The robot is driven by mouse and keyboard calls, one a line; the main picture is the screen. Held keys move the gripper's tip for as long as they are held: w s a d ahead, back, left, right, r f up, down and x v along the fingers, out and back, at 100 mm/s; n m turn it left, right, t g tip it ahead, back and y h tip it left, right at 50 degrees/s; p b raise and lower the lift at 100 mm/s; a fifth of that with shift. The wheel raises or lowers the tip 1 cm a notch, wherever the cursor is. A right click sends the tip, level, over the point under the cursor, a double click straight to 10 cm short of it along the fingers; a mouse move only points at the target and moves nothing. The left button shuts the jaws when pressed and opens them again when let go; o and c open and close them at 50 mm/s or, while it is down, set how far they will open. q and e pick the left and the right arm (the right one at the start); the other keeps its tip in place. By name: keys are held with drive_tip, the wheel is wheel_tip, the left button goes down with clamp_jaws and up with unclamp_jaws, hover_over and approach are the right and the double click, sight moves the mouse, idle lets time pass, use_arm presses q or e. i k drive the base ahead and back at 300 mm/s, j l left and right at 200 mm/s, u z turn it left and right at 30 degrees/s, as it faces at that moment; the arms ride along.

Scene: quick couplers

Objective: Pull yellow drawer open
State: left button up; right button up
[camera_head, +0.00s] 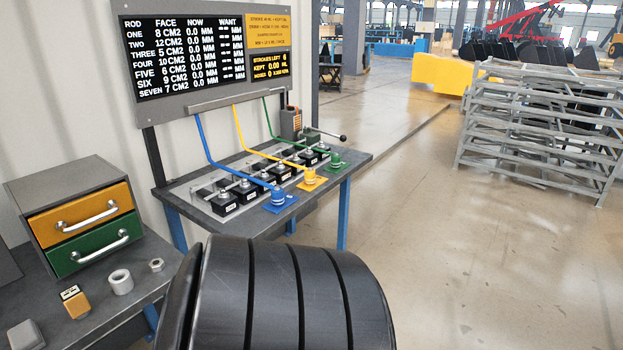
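The yellow drawer (82,211) is the upper drawer of a small grey cabinet (66,184) at the left. It looks shut, with its front about flush with the cabinet. A silver bar handle (88,217) runs across its front. Below it is a green drawer (94,252) with a similar handle, which also looks shut. Neither of my grippers shows in the head view, so nothing is seen touching the drawer. A large black ribbed part of my own body fills the bottom middle and hides what is behind it.
The cabinet stands on a dark bench (150,262). In front of it lie a white ring (120,281), a nut (157,265), a yellow-and-white block (75,303) and a grey block (25,336). Another table (345,166) holds couplers and coloured hoses. Open floor lies to the right.

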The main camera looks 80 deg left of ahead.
sight(52, 226)
drive_tip(key=k+u, duration=0.1)
drive_tip(key=u, duration=1.6)
